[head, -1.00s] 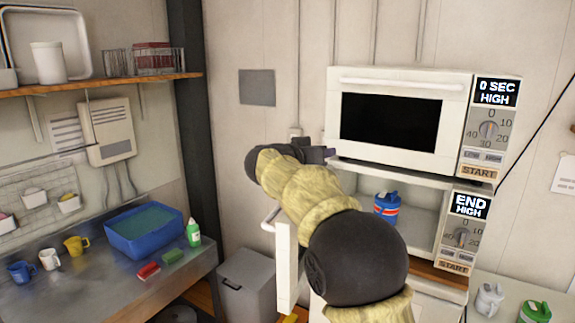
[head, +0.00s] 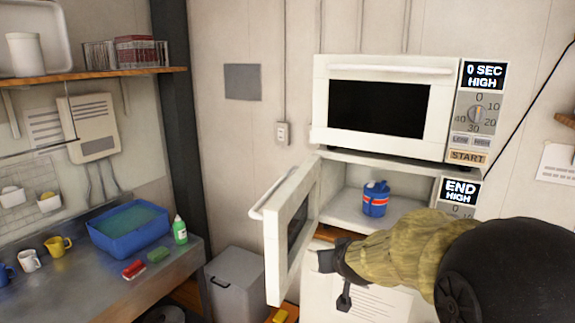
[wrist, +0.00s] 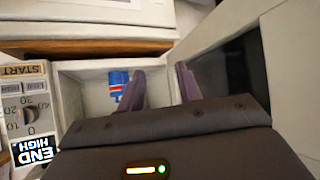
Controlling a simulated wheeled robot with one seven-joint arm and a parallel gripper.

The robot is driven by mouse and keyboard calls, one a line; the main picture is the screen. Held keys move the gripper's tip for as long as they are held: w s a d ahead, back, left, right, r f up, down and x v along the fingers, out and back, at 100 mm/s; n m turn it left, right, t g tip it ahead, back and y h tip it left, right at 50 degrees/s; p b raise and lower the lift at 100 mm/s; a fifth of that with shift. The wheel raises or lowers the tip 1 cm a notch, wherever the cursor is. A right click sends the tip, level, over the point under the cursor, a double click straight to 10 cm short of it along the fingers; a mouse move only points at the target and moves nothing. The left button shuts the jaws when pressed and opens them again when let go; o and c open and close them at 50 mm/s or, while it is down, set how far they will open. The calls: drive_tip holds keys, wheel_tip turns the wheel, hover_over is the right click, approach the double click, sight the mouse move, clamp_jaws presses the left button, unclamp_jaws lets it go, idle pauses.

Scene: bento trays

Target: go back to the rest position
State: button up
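My gripper (head: 326,262) is low in front of the lower microwave (head: 335,215), near its open door (head: 290,232). In the wrist view my gripper's two purple fingers (wrist: 160,86) stand apart with nothing between them. The lower microwave's cavity shows beyond the fingers. A blue container with a red and white band (head: 375,198) stands upright inside the cavity. It also shows in the wrist view (wrist: 118,80), partly behind one finger. The gripper is not touching the container.
The upper microwave (head: 385,65) is closed, above the lower one. The open door swings out to the left. A metal counter (head: 95,275) at left holds a blue basin (head: 130,228), mugs, sponges and a green bottle (head: 180,230). A grey bin (head: 238,280) stands beside it.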

drive_tip(key=s+d+f+g, duration=0.1)
drive_tip(key=s+f+g, duration=0.3)
drive_tip(key=s+f, duration=0.3)
drive_tip(key=s+d+f+m+g+b, duration=0.1)
drive_tip(key=s+f+g, duration=0.3)
drive_tip(key=s, duration=1.1)
wheel_tip(320, 180, down, 3)
drive_tip(key=shift+s+d+f, duration=0.15)
drive_tip(key=shift+s+d, duration=0.05)
drive_tip(key=shift+d, duration=0.45)
drive_tip(key=shift+w, duration=0.1)
